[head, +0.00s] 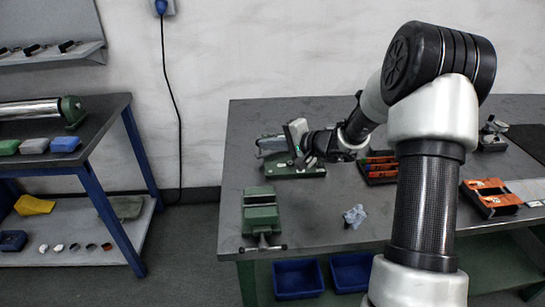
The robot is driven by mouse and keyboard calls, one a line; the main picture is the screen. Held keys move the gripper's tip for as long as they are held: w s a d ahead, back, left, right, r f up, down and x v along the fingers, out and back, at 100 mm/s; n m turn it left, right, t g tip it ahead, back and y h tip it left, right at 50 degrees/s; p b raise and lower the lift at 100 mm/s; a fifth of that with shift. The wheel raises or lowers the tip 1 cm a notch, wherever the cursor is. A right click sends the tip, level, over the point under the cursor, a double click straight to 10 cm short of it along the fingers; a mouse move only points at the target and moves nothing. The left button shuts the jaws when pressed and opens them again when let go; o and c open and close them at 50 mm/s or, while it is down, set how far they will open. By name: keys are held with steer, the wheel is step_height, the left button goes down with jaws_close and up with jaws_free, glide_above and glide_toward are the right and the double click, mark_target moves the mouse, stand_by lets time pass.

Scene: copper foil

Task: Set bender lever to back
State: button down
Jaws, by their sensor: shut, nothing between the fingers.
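What looks like the bender (283,172) is a device with a green base and grey parts, near the back left of the dark workbench. My arm reaches across the bench from the right. My gripper (301,160) is shut and empty at the right side of the bender, close to a pale upright block (296,132). I cannot tell whether it touches the device. The gripper and wrist hide part of the bender, and I cannot make out its lever or the lever's position.
A green vise (261,212) stands at the bench's (335,225) front left. A crumpled bluish piece (355,215) lies near the front. A tray of coloured items (380,170) and an orange holder (490,196) are to the right. Blue bins (297,278) sit below. A second table (100,130) stands left.

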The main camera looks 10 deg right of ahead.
steer(key=w+b, duration=0.1)
steer(key=a+m+t+h+b, duration=0.1)
steer(key=b, duration=0.1)
steer(key=shift+w+a+f+h, duration=0.2)
steer(key=shift+w+f+h, duration=0.1)
steer(key=shift+w, duration=0.1)
steer(key=shift+m, duration=0.3)
steer(key=shift+w+a+r+b, duration=0.1)
steer(key=shift+w+a+b, duration=0.1)
steer(key=shift+w+b, duration=0.5)
steer(key=shift+w+a+r+b, duration=0.1)
steer(key=shift+w+a+b, duration=0.1)
steer(key=shift+w+b, duration=0.45)
steer(key=shift+w+a+r+b, duration=0.1)
steer(key=shift+w+a+b, duration=0.1)
steer(key=shift+w+b, duration=0.5)
steer(key=shift+w, duration=0.15)
steer(key=shift+w+r+t, duration=0.1)
steer(key=shift+r+t, duration=0.05)
steer(key=shift+t, duration=0.15)
steer(key=shift+d, duration=0.1)
